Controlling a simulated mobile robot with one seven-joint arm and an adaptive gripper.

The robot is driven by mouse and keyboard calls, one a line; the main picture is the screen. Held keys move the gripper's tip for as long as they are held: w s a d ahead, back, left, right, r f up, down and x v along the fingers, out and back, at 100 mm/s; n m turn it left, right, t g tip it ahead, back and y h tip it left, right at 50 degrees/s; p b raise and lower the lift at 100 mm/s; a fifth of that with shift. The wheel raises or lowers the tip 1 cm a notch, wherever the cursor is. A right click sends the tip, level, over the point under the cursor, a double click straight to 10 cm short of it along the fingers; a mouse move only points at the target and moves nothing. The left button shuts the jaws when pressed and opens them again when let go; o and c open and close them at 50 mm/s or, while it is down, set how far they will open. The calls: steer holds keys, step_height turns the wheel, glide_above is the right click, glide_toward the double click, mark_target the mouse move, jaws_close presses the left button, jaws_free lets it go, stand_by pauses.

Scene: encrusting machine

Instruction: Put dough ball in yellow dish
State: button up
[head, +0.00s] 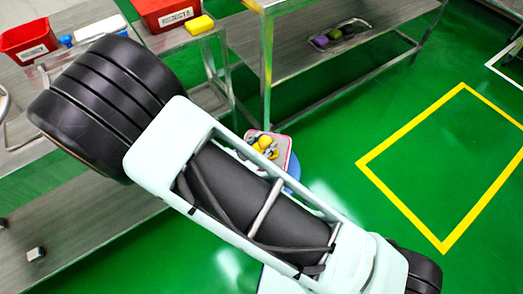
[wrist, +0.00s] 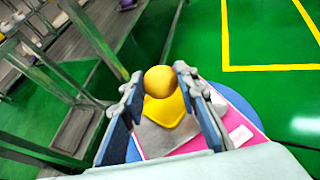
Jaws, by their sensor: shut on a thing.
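The dough ball (wrist: 160,81), round and yellow-orange, is between the fingertips of my gripper (wrist: 157,84), which is shut on it. The yellow dish (wrist: 168,116) shows just below the ball in the wrist view, on a grey, pink-edged board (wrist: 240,134). The ball overlaps the dish's far part, so I cannot tell how high it is above it. In the head view, my gripper (head: 265,145) and a yellow patch show beyond my arm. I cannot separate ball from dish there, and my arm hides part of the board.
The board rests on a round blue stool top (head: 293,171). A steel table (head: 262,40) with a lower shelf stands behind it. Red bins (head: 28,41) and a yellow block (head: 199,25) are at the upper left. Green floor with a yellow outline (head: 400,205) lies clear to the right.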

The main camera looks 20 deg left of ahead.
mark_target(261, 150)
steer(key=shift+w+a+f, duration=0.2)
steer(key=shift+w+f, duration=0.15)
steer(key=shift+f, duration=0.2)
steer(key=shift+f+b, duration=0.8)
steer(key=shift+f, duration=0.7)
steer(key=shift+f, duration=0.25)
steer(key=o, duration=1.1)
steer(key=shift+r, duration=0.1)
steer(key=shift+c, duration=0.2)
steer(key=shift+r, duration=0.1)
steer(key=shift+s+a+r, duration=0.1)
steer(key=shift+r, duration=0.05)
steer(key=p+v, duration=0.2)
steer(key=v, duration=0.9)
steer(key=shift+s+r+p, duration=0.1)
steer(key=shift+s+p, duration=0.25)
steer(key=shift+p, duration=0.05)
